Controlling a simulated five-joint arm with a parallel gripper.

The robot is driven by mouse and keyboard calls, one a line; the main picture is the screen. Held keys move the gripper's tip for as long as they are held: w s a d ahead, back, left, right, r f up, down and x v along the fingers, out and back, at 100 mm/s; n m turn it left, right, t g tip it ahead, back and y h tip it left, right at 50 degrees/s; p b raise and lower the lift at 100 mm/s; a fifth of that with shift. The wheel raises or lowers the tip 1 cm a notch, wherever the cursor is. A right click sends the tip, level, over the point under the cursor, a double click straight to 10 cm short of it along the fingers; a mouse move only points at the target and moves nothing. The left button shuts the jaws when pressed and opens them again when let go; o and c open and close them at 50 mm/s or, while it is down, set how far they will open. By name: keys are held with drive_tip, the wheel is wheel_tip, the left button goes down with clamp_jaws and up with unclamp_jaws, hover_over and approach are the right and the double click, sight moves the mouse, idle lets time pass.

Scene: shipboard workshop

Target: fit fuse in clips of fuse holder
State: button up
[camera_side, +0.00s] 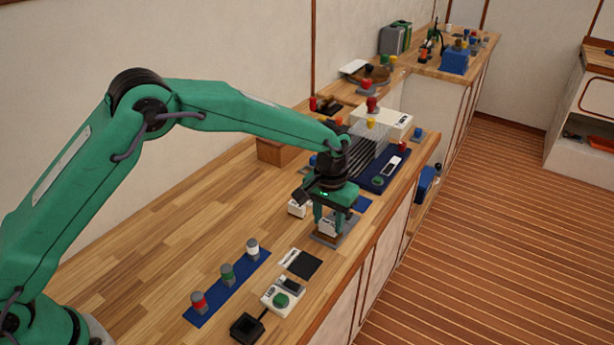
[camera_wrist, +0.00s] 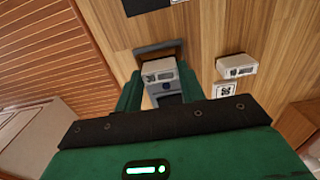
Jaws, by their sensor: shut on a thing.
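My gripper (camera_side: 330,222) is shut on a white block with a dark printed label, which I take to be the fuse (camera_side: 327,226). In the wrist view the fuse (camera_wrist: 158,70) sits between the two green fingers (camera_wrist: 158,92). A grey base, which looks like the fuse holder (camera_side: 330,240), lies on the bench right under the gripper. In the wrist view a grey edge of the holder (camera_wrist: 160,46) shows beyond the fuse. The clips are hidden by the fuse and fingers, so I cannot tell whether the fuse touches them.
A second white labelled block (camera_wrist: 236,66) stands beside the gripper. A blue strip (camera_side: 228,288) with red, green and white-topped cylinders, a white box with a green button (camera_side: 283,297) and a black pad (camera_side: 304,264) lie nearer. The bench at left is clear.

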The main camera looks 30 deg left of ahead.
sight(328, 223)
drive_tip(key=shift+f, duration=0.15)
drive_tip(key=o, duration=1.1)
drive_tip(key=shift+c, duration=0.2)
drive_tip(key=shift+r, duration=3.85)
drive_tip(key=shift+r, duration=0.15)
